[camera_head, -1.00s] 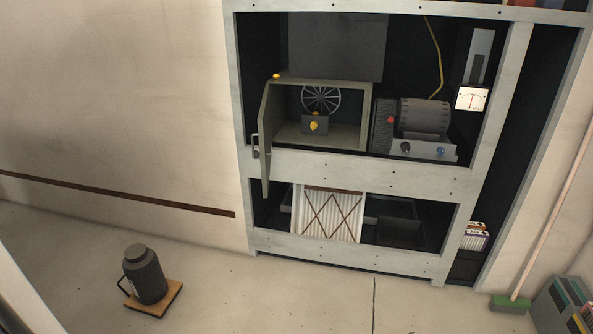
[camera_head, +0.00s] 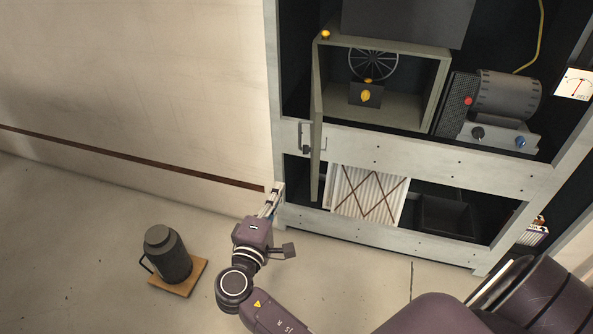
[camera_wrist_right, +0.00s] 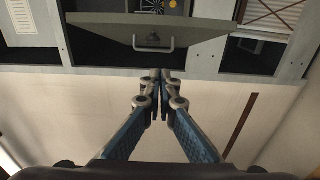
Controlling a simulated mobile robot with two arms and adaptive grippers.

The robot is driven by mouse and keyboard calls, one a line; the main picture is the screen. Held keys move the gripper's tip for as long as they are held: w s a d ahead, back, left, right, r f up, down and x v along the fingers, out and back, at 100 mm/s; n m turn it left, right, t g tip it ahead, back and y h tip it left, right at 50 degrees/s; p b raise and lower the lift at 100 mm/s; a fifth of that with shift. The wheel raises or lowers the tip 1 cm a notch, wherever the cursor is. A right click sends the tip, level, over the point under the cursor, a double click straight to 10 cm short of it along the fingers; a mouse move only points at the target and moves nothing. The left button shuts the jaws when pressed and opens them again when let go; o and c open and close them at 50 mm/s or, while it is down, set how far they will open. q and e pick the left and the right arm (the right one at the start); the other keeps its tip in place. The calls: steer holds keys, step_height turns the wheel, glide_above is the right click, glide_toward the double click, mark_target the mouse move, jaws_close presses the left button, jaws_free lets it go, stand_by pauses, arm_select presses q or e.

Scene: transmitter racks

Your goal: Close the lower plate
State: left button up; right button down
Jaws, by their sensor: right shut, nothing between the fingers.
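The plate (camera_head: 317,125) looks like a grey-green hinged door on the left side of an open box (camera_head: 441,95) in the rack. It stands open, swung out towards me, and I see it nearly edge-on in the head view. Its metal handle (camera_head: 303,138) is on the left face. My left gripper is not in view.
The box holds a spoked wheel (camera_head: 373,64) and a yellow knob (camera_head: 366,95). A motor unit (camera_head: 507,95) stands to its right. A white corrugated panel (camera_head: 367,193) is in the lower bay. A dark flask (camera_head: 168,255) stands on a wooden board on the floor.

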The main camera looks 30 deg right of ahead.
arm_select(q)
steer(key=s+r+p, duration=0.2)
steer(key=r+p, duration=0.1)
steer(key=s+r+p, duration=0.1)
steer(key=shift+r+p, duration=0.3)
steer(key=shift+p, duration=0.05)
arm_select(e)
steer(key=w+d, duration=0.4)
steer(key=d, duration=0.6)
steer(key=shift+w+d, duration=0.15)
steer(key=shift+d, duration=0.25)
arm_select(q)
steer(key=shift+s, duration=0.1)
